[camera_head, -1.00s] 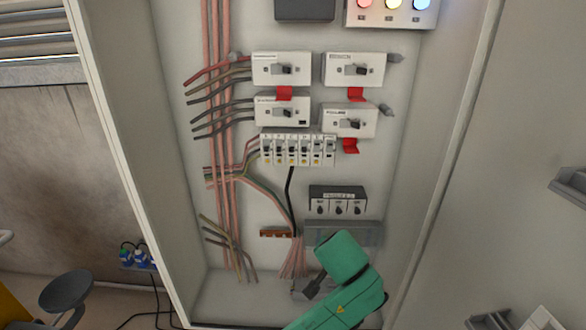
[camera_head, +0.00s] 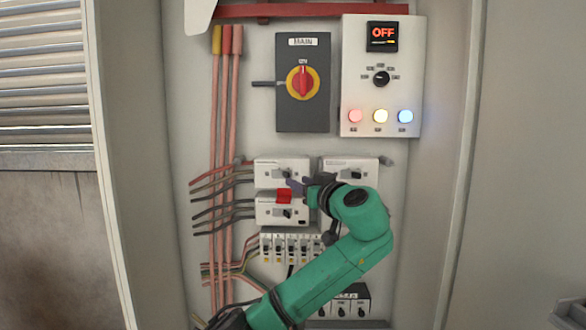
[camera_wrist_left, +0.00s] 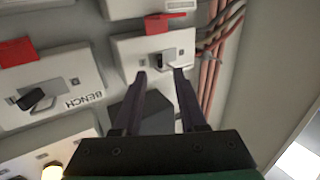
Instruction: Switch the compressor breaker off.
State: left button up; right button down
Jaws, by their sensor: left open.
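Four white breakers sit in two columns inside the cabinet. The upper left breaker (camera_head: 268,165) has a dark toggle, and its label is too small to read for sure. It also shows in the wrist view (camera_wrist_left: 126,48), with a red tab (camera_wrist_left: 163,22) at its edge. My left gripper (camera_head: 299,186) is open in front of this breaker. In the wrist view its two fingertips (camera_wrist_left: 160,73) are apart, close to the toggle (camera_wrist_left: 157,57); whether they touch it is unclear. The lower left breaker (camera_head: 268,214) is below. My right gripper is out of view.
The breaker marked BENCH (camera_wrist_left: 62,93) is beside it, the upper right one (camera_head: 345,164) in the head view. The MAIN switch box (camera_head: 290,60) and a control panel (camera_head: 360,95) are above. My left arm hides part of the right column.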

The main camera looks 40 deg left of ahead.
aim_at(288, 175)
pick_arm(q)
jog(key=x, duration=0.1)
jog(key=p+x, duration=0.1)
jog(key=x, duration=0.1)
jog(key=shift+a+r, duration=0.3)
jog(key=shift+w+a+f, duration=0.25)
jog(key=shift+a+f, duration=0.05)
jog(key=shift+a, duration=0.05)
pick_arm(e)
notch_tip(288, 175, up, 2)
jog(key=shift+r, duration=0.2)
